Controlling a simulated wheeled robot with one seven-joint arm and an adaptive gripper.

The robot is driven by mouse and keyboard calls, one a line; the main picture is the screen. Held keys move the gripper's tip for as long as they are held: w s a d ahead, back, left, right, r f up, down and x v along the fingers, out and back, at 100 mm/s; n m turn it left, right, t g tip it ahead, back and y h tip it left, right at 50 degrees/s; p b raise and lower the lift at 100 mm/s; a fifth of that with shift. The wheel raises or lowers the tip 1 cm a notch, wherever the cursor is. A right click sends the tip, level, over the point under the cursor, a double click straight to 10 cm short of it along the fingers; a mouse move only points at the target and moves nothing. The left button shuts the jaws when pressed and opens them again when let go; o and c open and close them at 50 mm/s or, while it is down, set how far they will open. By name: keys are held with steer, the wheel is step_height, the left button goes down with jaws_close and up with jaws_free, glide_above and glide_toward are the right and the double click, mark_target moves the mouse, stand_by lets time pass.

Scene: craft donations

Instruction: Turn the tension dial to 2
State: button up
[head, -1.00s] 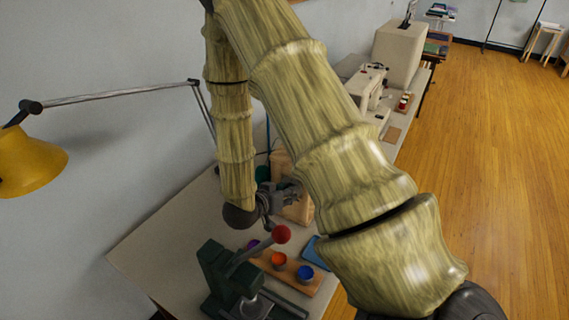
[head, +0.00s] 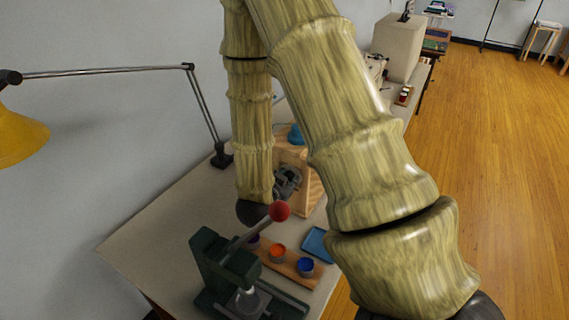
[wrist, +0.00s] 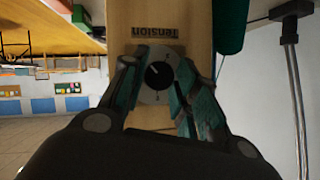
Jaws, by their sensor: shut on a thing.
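The tension dial (wrist: 158,75) is a black round knob on a pale plate in the middle of the wrist view. A light mark on the knob points up and left there; the scale figures are too small to read. A "Tension" label (wrist: 158,32) appears upside down beside it. The dial is on the face of a wooden box (head: 312,190). My gripper (wrist: 156,78) has its two teal-padded fingers on either side of the knob, shut on it. In the head view my gripper (head: 287,182) is at the box's face, and the dial is hidden.
A green press (head: 222,268) with a red-knobbed lever (head: 279,211) stands in front of my gripper. Small colored pots (head: 278,253) sit on a wooden strip beside a blue tray (head: 318,243). A yellow lamp (head: 22,138) hangs at left. The table's left part is clear.

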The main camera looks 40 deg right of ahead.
steer(key=o, duration=1)
steer(key=shift+r, duration=0.2)
steer(key=shift+r, duration=4.8)
